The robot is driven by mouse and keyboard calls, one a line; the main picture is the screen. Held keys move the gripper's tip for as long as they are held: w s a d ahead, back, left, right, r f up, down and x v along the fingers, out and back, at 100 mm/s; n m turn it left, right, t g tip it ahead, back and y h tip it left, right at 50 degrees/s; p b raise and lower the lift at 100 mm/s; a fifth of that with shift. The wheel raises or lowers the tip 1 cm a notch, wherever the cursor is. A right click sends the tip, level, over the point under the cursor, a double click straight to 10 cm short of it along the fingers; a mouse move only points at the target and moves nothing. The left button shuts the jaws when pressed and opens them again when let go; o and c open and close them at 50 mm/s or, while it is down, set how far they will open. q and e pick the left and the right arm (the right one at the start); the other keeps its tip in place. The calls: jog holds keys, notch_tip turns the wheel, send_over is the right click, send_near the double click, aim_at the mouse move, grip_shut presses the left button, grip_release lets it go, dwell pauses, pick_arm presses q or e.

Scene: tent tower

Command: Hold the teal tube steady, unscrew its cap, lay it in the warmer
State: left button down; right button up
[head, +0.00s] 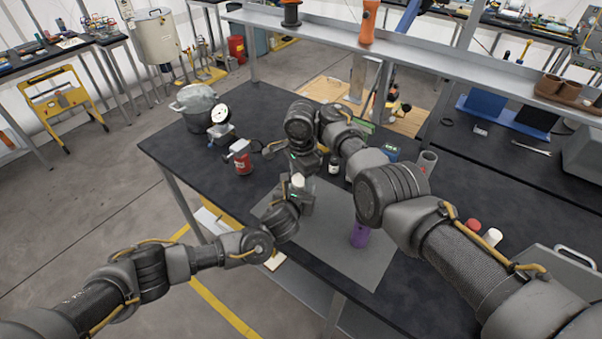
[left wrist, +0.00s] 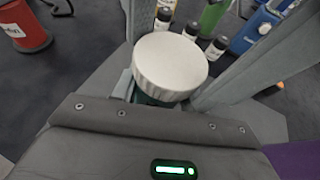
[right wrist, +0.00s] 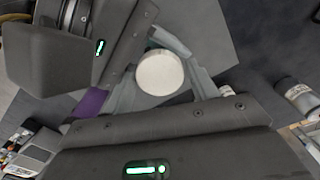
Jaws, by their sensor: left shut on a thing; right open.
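The teal tube stands upright in my left gripper (head: 299,196), with its white cap (head: 298,180) on top. In the left wrist view the ribbed white cap (left wrist: 170,62) hides most of the tube; a dark teal sliver of the tube (left wrist: 150,98) shows below it. My left gripper is shut on the tube below the cap. My right gripper (right wrist: 163,85) is open, its fingers on either side of the cap in the right wrist view. I cannot tell whether they touch it. I cannot make out which object is the warmer.
A purple tube (head: 360,236) stands on the grey mat (head: 325,248). A red can (head: 242,162), a gauge (head: 220,115) and a pot (head: 196,104) are at the left of the bench. Red-capped (head: 473,225) and white-capped (head: 491,237) items stand beyond my right arm.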

jog(key=c, duration=0.8)
jog(key=n, duration=0.7)
jog(key=shift+d, duration=0.1)
jog(key=n, duration=0.6)
jog(key=shift+n, duration=0.3)
jog(key=o, duration=1.1)
jog(key=shift+r, duration=0.1)
